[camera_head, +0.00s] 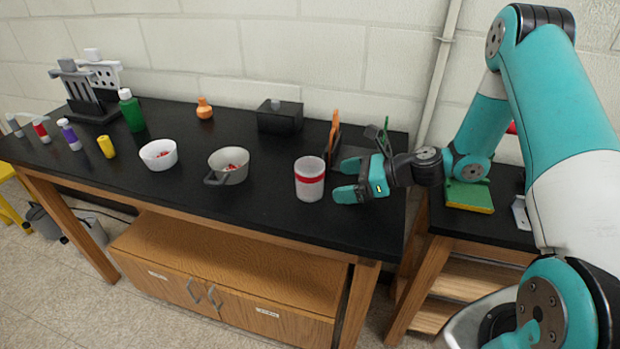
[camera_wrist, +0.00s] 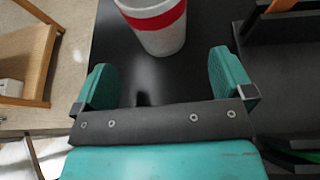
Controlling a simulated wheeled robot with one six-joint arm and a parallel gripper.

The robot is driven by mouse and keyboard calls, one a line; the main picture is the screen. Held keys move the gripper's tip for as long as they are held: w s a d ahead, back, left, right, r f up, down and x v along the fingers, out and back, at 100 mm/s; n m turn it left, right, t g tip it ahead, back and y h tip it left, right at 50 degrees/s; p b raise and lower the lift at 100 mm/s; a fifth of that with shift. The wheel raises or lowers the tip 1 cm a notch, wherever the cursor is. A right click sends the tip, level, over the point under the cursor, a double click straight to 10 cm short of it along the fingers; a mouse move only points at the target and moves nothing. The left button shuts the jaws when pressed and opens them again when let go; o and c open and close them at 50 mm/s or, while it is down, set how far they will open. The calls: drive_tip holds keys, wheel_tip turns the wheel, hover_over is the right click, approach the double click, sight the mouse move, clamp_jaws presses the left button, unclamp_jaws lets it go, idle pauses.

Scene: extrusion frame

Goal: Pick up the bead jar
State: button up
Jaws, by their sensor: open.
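The bead jar (camera_head: 309,178) appears to be the pale cup-shaped jar with a red band, standing upright near the front right of the black table. It also shows at the top of the wrist view (camera_wrist: 158,28), where its upper part is cut off. My gripper (camera_head: 345,182) is just right of the jar, low over the table, with its fingers pointing toward it. In the wrist view the two teal fingers (camera_wrist: 165,80) are spread wide with nothing between them. The jar lies ahead of the fingertips, roughly centred between them, with a gap.
On the black table (camera_head: 270,208), a grey pot with a handle (camera_head: 229,166) and a white bowl (camera_head: 158,155) stand left of the jar. An orange-edged rack (camera_head: 334,137) stands close behind my gripper. A black box (camera_head: 280,116) is at the back. Bottles stand farther left.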

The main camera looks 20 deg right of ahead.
sight(315, 183)
drive_tip(key=x, duration=0.2)
drive_tip(key=shift+w+a+f, duration=0.1)
drive_tip(key=shift+w+a, duration=0.1)
drive_tip(key=shift+a, duration=0.1)
drive_tip(key=x, duration=0.1)
drive_tip(key=p+x, duration=0.1)
drive_tip(key=x, duration=0.1)
drive_tip(key=p+x, duration=0.1)
drive_tip(key=shift+w+a+r, duration=0.25)
drive_tip(key=shift+a, duration=0.05)
drive_tip(key=shift+w+a+f, duration=0.2)
drive_tip(key=shift+a+f, duration=0.05)
drive_tip(key=shift+c, duration=0.2)
drive_tip(key=c, duration=1)
